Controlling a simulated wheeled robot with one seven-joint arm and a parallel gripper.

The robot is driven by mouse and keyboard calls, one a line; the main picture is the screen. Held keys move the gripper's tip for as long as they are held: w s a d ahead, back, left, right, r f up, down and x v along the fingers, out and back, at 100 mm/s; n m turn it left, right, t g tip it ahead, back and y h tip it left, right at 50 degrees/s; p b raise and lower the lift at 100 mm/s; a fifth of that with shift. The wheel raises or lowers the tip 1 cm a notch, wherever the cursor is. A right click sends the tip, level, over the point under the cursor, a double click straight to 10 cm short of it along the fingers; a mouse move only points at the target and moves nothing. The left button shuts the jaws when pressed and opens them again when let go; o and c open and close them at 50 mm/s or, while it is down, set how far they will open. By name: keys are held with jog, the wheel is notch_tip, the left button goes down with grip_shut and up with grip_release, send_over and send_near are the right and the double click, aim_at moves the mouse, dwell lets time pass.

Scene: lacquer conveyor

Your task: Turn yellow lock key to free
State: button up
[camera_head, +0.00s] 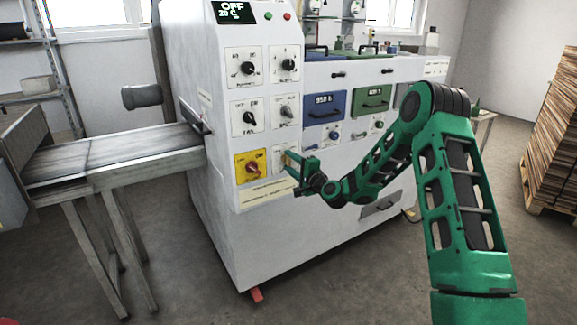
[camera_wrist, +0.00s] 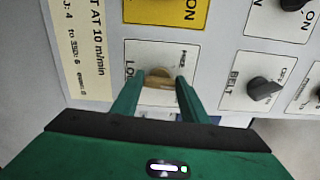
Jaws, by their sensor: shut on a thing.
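The lock key (camera_wrist: 160,76) is a small yellowish-tan knob on a white plate (camera_wrist: 134,52) in the wrist view. The plate carries partly hidden lettering, "LO..." on one side and what looks like "FREE" on the other. My gripper (camera_wrist: 161,84) has its two green fingers shut on the key, one on each side. In the head view my gripper (camera_head: 292,164) is against the lower right of the machine's front panel, beside the yellow plate (camera_head: 251,167) with a red knob. There the fingers largely hide the key.
Black knobs on white plates sit above, and the BELT knob (camera_wrist: 264,89) is close to my gripper in the wrist view. The conveyor (camera_head: 110,155) extends left from the white machine (camera_head: 215,225). Stacked boards (camera_head: 552,130) stand at the far right. The floor in front is clear.

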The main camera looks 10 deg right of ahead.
jog(key=n, duration=0.3)
jog(key=f+n, duration=0.1)
jog(key=n, duration=0.1)
jog(key=shift+s+a+n, duration=0.1)
jog(key=shift+s+n, duration=0.05)
jog(key=shift+n, duration=0.25)
jog(key=n, duration=0.5)
jog(key=shift+n, duration=0.4)
jog(key=shift+d, duration=0.2)
jog(key=shift+w+d+r, duration=0.2)
jog(key=shift+r, duration=0.2)
jog(key=o, duration=1.1)
jog(key=shift+c, duration=0.2)
jog(key=shift+a+f, duration=0.1)
jog(key=shift+s, duration=0.15)
jog(key=v, duration=1)
jog(key=shift+s, duration=0.2)
